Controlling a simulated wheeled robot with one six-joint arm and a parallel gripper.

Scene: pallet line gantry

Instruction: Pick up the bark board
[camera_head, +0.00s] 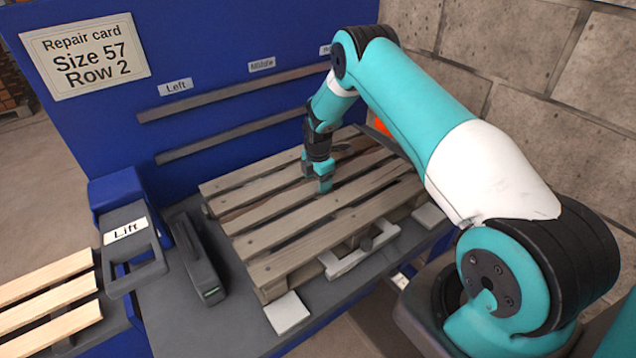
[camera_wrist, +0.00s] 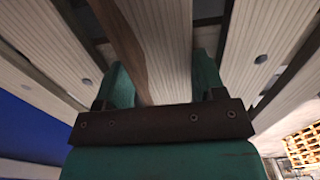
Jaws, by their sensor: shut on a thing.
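The bark board, a grey slat with a brown edge strip, lies among the slats of the wooden pallet (camera_head: 318,238). In the wrist view the bark board (camera_wrist: 168,42) runs between the two fingers, with the brown strip along its left side. My gripper (camera_head: 324,184) points down onto the far half of the pallet and is shut on this board. In the wrist view my gripper (camera_wrist: 163,75) has one teal finger on each side of the board. The fingers hide part of the board, and I cannot tell whether it is clear of the pallet.
A blue back panel carries a repair card (camera_head: 85,55) reading "Size 57 Row 2" and two long rails. A grey "Lift" handle (camera_head: 128,245) and a dark grey device (camera_head: 198,258) stand left of the pallet. Pale slats (camera_head: 48,300) lie at far left. A stone wall is at right.

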